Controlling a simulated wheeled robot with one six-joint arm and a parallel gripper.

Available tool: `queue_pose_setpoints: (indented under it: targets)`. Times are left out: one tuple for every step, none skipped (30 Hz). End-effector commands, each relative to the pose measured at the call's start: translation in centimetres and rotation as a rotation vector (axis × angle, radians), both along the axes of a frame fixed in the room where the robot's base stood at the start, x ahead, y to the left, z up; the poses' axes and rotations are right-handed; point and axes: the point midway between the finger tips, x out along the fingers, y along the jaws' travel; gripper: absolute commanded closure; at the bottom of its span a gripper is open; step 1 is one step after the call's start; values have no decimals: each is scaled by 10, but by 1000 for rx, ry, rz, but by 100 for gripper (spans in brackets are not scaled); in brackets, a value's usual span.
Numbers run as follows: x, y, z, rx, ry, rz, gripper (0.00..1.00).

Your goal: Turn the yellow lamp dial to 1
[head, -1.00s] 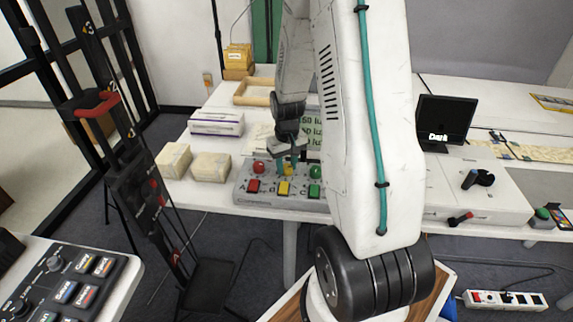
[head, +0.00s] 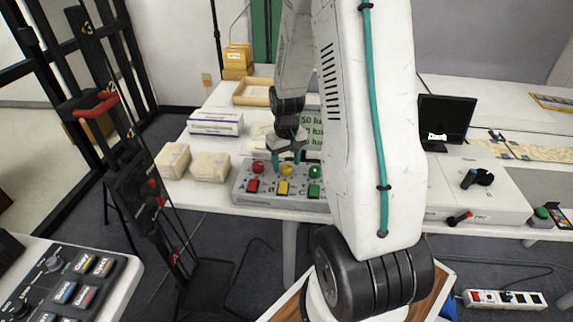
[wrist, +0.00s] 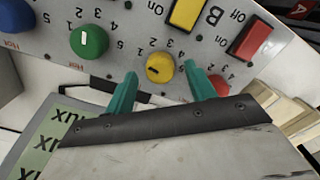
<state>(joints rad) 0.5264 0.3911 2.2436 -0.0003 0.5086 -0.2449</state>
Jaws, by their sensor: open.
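My gripper (head: 286,158) is open just above the dial. Its teal fingertips stand on either side of the dial in the wrist view, with a gap on both sides.
A red dial (head: 258,167) and a green dial (head: 315,171) flank the yellow one. Square red (head: 252,186), yellow (head: 283,188) and green (head: 314,191) switches sit in front. Wrapped boxes (head: 210,167) lie left of the panel; a green sign stands behind it.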

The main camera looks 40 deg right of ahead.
Motion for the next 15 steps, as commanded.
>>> queue_pose_setpoints:
  targets:
    - [1, -1, 10, -2, -5, 0, 45]
    - [1, -1, 16, -3, -5, 0, 45]
    - [1, -1, 23, -2, -5, -1, 45]
    - [1, -1, 28, -2, -5, -1, 45]
    - [0, -1, 34, -2, -5, -1, 45]
    - [0, -1, 40, -2, -4, -1, 45]
    - [0, -1, 44, -2, -3, -1, 45]
    - [0, -1, 49, -2, -3, -1, 45]
    - [0, -1, 53, -2, -3, -1, 45]
    - [-1, -1, 56, 0, -1, -1, 45]
    - [-1, -1, 58, 0, -1, -1, 45]
    - [-1, -1, 61, 0, -1, -1, 45]
    - [-1, -1, 62, 0, -1, -1, 45]
    - [-1, -1, 63, 0, 0, -1, 45]
    - [-1, -1, 64, 0, 1, -1, 45]
